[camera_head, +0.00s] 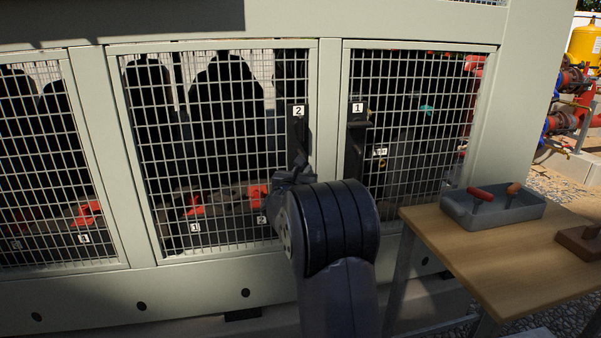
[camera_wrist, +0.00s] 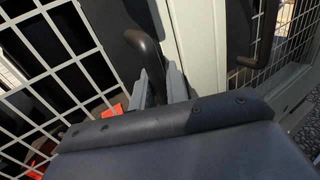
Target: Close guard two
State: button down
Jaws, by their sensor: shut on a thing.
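Guard two is the middle mesh door (camera_head: 215,150), marked by a "2" label (camera_head: 298,111) at its upper right. It looks about flush with the pale green frame; I cannot tell if it is fully closed. My gripper (camera_head: 297,168) is at its right side, below the label. In the wrist view the guard's mesh (camera_wrist: 60,60) fills the left, and my gripper's fingers (camera_wrist: 162,88) are shut on the lower part of its black curved handle (camera_wrist: 148,48). My arm hides part of the guard's lower right in the head view.
Guard one (camera_head: 420,130), labelled "1", is to the right with its own handle (camera_wrist: 264,40). Red valves with tags show behind guard two's mesh.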

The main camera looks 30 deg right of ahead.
jog(key=c, duration=1.5)
grip_release()
jog(key=shift+w+d, duration=0.2)
jog(key=shift+a, duration=0.2)
jog(key=shift+a, duration=0.1)
jog(key=v, duration=1)
jog(key=shift+s+a+p, duration=0.1)
jog(key=shift+s+p, duration=0.25)
jog(key=shift+s, duration=0.05)
